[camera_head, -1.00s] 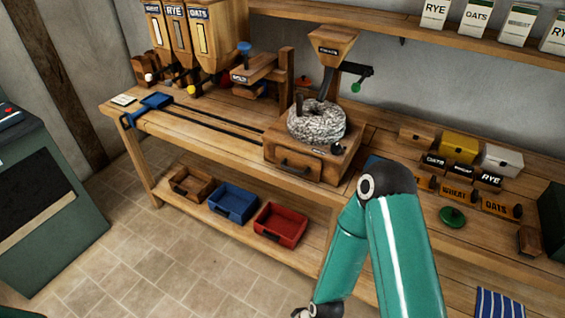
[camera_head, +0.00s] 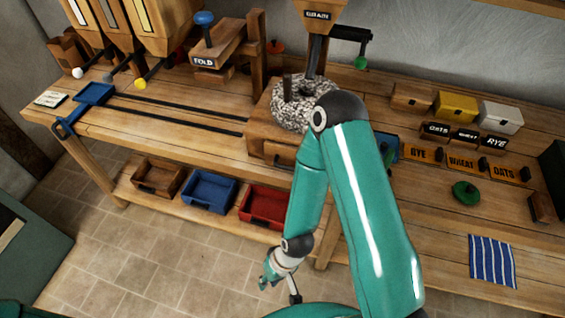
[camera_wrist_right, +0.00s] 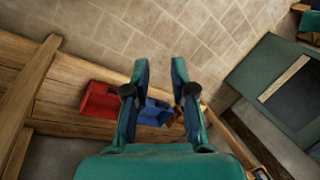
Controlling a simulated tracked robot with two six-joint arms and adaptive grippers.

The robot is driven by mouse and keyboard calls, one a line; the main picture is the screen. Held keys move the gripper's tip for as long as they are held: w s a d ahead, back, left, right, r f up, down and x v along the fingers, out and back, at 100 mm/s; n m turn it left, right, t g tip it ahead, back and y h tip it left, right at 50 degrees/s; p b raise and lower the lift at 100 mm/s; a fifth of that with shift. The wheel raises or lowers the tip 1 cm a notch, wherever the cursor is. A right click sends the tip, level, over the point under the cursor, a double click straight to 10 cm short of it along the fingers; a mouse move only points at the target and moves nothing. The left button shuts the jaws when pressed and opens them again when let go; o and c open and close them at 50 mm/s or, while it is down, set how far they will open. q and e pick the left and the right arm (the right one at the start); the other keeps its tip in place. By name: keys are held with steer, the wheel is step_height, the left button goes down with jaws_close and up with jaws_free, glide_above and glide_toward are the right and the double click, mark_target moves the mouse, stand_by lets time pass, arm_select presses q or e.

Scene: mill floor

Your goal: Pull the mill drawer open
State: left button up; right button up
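The wooden mill stands on the bench with a grey millstone (camera_head: 290,105) on top. The mill drawer (camera_head: 282,154) is in the front of its base and looks shut. My right arm crosses in front and hides much of the drawer front and its handle. My right gripper (camera_head: 278,283) hangs low in front of the bench, below the drawer and apart from it. In the right wrist view its two fingers (camera_wrist_right: 160,75) are spread and nothing is held between them. My left gripper is not in view.
The lower shelf holds a wooden bin (camera_head: 158,178), a blue bin (camera_head: 209,191) and a red bin (camera_head: 265,206). Small boxes, label blocks, a green round lid (camera_head: 466,193) and a striped cloth (camera_head: 492,260) lie right of the mill. The tiled floor before the bench is clear.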

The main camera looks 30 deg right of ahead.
steer(key=w+d+r+n+t+h+b, duration=0.1)
steer(key=w+r+n+t+h+b, duration=0.25)
steer(key=w+b, duration=0.4)
steer(key=w+d+r+n+t+h+b, duration=0.25)
steer(key=w+t+b, duration=0.2)
steer(key=w, duration=0.55)
step_height(320, 180, up, 6)
steer(key=f+n+t+h+b, duration=0.1)
steer(key=n+t+h+b, duration=0.1)
steer(key=t+h+b, duration=0.15)
steer(key=n+g+h+b, duration=0.2)
steer(key=h+b, duration=0.5)
glide_toward(288, 168)
steer(key=shift+y, duration=0.25)
steer(key=x, duration=1)
steer(key=shift+w+d+f, duration=0.2)
steer(key=shift+d, duration=0.15)
jaws_close()
